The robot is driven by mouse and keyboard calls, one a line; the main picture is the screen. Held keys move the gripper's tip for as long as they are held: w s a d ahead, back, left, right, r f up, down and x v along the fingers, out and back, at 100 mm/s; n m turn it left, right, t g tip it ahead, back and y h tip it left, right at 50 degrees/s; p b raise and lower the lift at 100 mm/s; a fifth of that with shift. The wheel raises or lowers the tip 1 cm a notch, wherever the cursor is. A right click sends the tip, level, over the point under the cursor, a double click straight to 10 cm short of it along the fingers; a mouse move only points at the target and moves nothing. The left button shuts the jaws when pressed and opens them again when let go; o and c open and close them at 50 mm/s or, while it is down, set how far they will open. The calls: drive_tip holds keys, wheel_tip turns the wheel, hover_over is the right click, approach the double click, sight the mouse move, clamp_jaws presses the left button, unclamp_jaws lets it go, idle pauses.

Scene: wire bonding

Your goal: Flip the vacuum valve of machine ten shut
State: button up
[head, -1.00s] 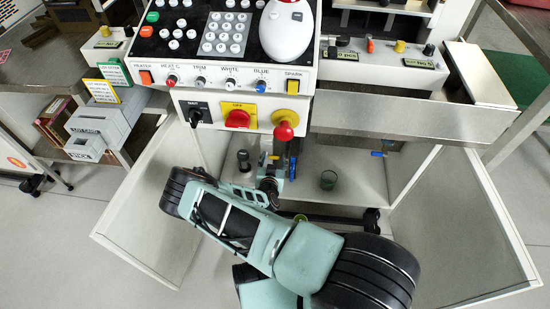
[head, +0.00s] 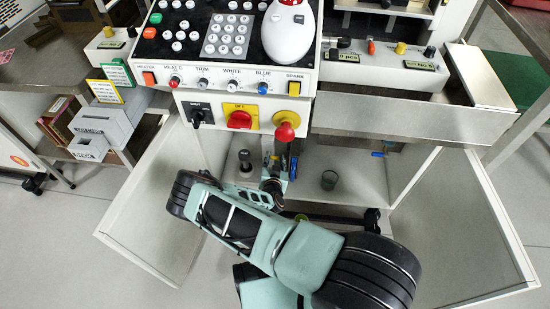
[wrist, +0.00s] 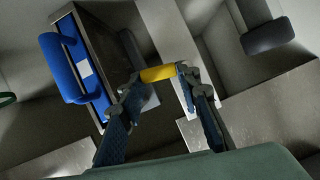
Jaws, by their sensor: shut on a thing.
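A yellow handle-like bar (wrist: 158,73) lies between my fingertips in the wrist view. My gripper (wrist: 155,82) is shut on it, with one finger at each end. I take this bar for the valve's handle, but no label on it can be read. In the head view my gripper (head: 277,172) reaches into the open cabinet below the machine's front panel. Its fingers are small there and partly hidden by my own arm, so the hold is not clear from that side.
A blue handle (wrist: 62,68) stands to the left in the wrist view, and a dark rounded knob (wrist: 267,36) to the right. The cabinet's doors (head: 160,205) stand open on both sides. A red-knobbed yellow control (head: 285,125) sits above.

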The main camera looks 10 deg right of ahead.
drive_tip(key=shift+w+a+f+m+t+y+b, duration=0.2)
drive_tip(key=shift+f+m+t+y, duration=0.5)
drive_tip(key=shift+m, duration=1.1)
drive_tip(key=shift+w+a+f+m+t+y+b, duration=0.1)
drive_tip(key=shift+a+f+m+t+y, duration=0.4)
drive_tip(key=shift+m, duration=1.3)
drive_tip(key=shift+w+a+f+m+t+y+b, duration=0.15)
drive_tip(key=shift+f+m+t+y, duration=0.7)
drive_tip(key=shift+m, duration=0.95)
drive_tip(key=shift+r, duration=0.15)
drive_tip(key=o, duration=1.2)
drive_tip(key=shift+s, duration=0.1)
drive_tip(key=shift+c, duration=0.2)
